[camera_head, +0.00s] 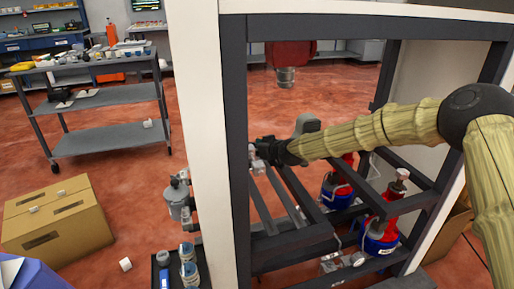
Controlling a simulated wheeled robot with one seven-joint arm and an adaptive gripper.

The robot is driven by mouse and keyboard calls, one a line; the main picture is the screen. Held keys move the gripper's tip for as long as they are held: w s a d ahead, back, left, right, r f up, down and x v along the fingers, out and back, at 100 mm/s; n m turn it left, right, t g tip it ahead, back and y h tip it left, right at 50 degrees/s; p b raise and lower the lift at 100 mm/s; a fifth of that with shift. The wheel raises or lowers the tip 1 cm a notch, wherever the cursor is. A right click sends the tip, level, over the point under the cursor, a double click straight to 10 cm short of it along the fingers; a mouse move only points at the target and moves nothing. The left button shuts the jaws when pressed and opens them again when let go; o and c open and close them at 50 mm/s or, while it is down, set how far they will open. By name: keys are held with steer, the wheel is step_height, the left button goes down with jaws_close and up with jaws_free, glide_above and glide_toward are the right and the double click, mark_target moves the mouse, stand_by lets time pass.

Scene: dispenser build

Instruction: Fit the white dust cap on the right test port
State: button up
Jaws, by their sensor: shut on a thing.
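My gripper (264,151) is at the end of my arm, inside the dark dispenser frame just right of the white post. It is small and dark in the view, with its fingers partly hidden. It is shut on a small pale thing that looks like the white dust cap (257,163); its outline is unclear. The right test port cannot be made out; the gripper or the frame may hide it.
The white post (203,150) and dark frame bars (236,120) stand close by the gripper. Red-and-blue bottles (381,232) stand lower right. A valve assembly (178,196) is left of the post. A cardboard box (57,221) and a small white piece (125,264) lie on the floor.

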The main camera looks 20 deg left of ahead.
steer(key=o, duration=1.1)
steer(key=shift+r, duration=0.15)
steer(key=shift+r+p, duration=1.5)
steer(key=shift+r, duration=1.35)
